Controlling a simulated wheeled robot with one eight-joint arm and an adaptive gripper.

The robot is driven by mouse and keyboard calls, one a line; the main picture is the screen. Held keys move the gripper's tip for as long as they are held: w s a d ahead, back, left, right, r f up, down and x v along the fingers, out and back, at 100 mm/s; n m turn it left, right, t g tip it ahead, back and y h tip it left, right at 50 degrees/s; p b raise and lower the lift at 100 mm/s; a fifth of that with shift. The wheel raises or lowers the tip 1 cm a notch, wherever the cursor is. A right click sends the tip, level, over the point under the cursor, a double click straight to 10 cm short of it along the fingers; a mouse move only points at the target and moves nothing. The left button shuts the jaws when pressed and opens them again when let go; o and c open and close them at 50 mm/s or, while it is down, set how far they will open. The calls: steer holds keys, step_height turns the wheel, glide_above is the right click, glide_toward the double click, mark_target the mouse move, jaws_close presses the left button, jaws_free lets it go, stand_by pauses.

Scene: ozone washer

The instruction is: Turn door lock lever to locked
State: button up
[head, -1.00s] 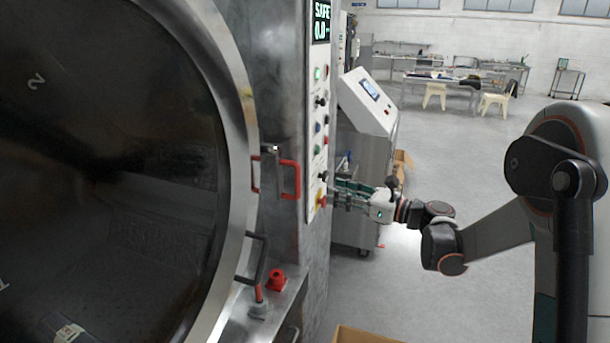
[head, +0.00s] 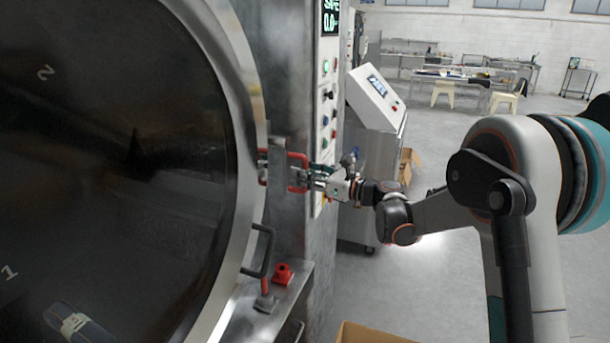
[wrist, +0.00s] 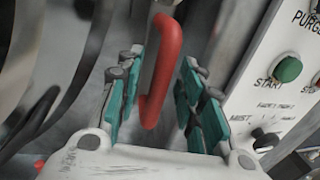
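A red handle (head: 299,158) stands on the grey metal front beside the round door (head: 130,150); I take it for the door lock lever, though no label shows. My gripper (head: 310,173) is at the handle's right side in the head view and partly covers it. In the wrist view the red handle (wrist: 160,72) runs between the two teal-padded fingers of my gripper (wrist: 158,84). The fingers are open, with a gap on each side of the handle.
A control panel (head: 327,110) with buttons and knobs is close to the right of the handle. A dark door handle (head: 264,250) and a red knob (head: 282,274) are below. A white console (head: 376,100) stands behind my gripper. A cardboard box (head: 365,335) is on the floor.

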steer(key=shift+a, duration=0.1)
jaws_close()
